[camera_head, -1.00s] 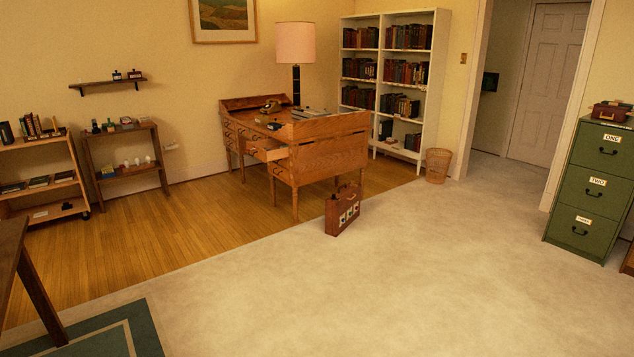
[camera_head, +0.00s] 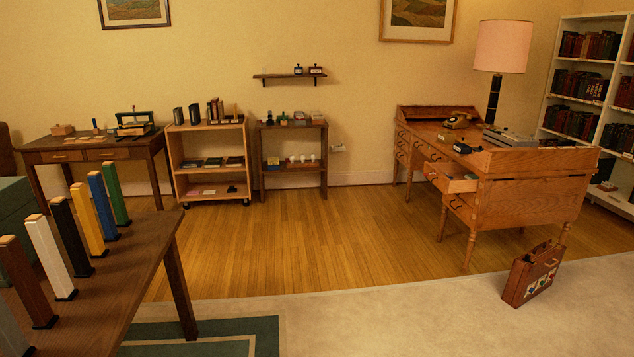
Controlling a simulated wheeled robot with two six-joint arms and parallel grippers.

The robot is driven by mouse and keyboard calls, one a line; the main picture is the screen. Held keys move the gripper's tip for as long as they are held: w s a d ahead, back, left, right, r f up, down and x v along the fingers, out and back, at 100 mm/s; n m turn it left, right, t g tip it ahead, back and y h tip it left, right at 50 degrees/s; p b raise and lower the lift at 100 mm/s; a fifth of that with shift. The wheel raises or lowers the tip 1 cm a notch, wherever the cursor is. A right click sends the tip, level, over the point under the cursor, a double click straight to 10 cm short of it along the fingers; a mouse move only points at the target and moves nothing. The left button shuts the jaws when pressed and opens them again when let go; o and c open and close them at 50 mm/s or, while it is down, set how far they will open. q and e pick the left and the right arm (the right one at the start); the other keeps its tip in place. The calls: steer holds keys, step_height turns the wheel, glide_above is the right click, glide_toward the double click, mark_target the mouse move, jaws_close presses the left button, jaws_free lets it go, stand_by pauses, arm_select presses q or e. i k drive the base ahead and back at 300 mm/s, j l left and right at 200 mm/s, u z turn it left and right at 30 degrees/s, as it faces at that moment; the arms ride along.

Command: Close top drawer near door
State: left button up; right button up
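A wooden desk (camera_head: 525,196) stands at the right in the head view, with drawers on its left-facing side. One upper drawer (camera_head: 456,183) at the near end is pulled out, and small items show inside it. Other drawers, such as the one below it (camera_head: 457,204), look shut. The door is not in view now. Neither of my grippers is in view.
A brown briefcase (camera_head: 532,274) stands on the carpet in front of the desk. A dark table (camera_head: 150,250) with several coloured upright blocks is at the near left. Wooden floor (camera_head: 330,240) between table and desk is clear. A white bookcase (camera_head: 563,83) is behind.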

mark_target(460, 184)
steer(key=i+z, duration=0.15)
steer(key=i, duration=0.7)
steer(key=i+j+z, duration=0.2)
steer(key=i, duration=0.65)
steer(key=i+z, duration=0.25)
steer(key=i, duration=0.65)
steer(key=i+j+z, duration=0.25)
steer(key=i, duration=0.6)
steer(key=i+j+z, duration=0.1)
steer(key=i+z, duration=0.2)
steer(key=i, duration=0.25)
steer(key=i+j+z, duration=0.3)
steer(key=i, duration=0.25)
